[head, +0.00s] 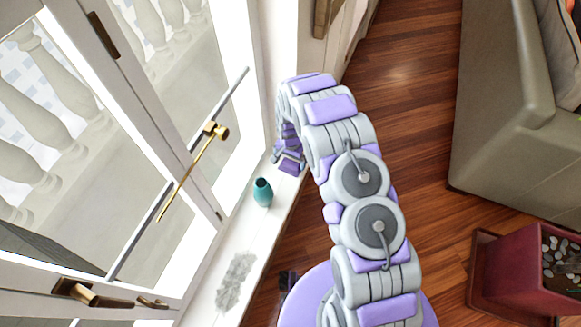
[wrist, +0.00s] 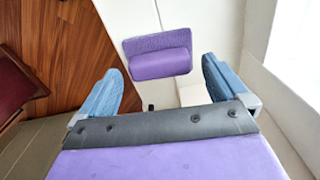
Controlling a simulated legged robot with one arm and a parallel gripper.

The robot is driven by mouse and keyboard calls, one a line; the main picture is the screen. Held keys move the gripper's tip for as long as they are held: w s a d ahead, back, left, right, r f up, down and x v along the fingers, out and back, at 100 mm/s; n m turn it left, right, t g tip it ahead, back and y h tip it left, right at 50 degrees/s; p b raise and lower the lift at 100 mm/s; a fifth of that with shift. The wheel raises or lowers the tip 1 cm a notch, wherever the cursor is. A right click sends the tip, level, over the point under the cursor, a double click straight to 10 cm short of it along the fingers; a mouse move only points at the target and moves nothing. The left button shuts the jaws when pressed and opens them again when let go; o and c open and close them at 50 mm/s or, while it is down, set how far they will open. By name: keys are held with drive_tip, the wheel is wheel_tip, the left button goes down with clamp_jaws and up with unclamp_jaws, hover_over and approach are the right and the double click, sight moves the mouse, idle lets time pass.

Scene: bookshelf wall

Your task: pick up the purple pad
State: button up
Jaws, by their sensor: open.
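The purple pad (wrist: 157,55) shows in the wrist view, a block with a textured upper face and a smoother, rounded front. It lies ahead of my gripper (wrist: 162,66), roughly in line with the gap between the two blue fingers. The fingers are spread wide with nothing held between them. The pad appears beyond the fingertips, apart from them; the exact distance is unclear. In the head view my gripper (head: 290,163) hangs down over the white window sill, and I cannot make out the pad separately from it there.
A teal vase (head: 262,192) stands on the white sill (head: 252,235), with a grey patch (head: 236,281) nearer. The glass door with its brass handle (head: 207,150) is at the left. A sofa (head: 505,110) and a red planter (head: 520,280) are at the right; wood floor lies between.

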wheel_tip(320, 180, down, 3)
drive_tip(key=shift+r, duration=0.1)
drive_tip(key=shift+r, duration=0.1)
drive_tip(key=c, duration=0.7)
drive_tip(key=shift+o, duration=0.2)
drive_tip(key=shift+r, duration=0.1)
wheel_tip(320, 180, up, 4)
drive_tip(key=shift+f+p, duration=0.1)
drive_tip(key=shift+p, duration=0.55)
drive_tip(key=s+d+r+p, duration=0.1)
drive_tip(key=s+d+p, duration=0.2)
drive_tip(key=s+d, duration=0.8)
drive_tip(key=shift+s, duration=0.4)
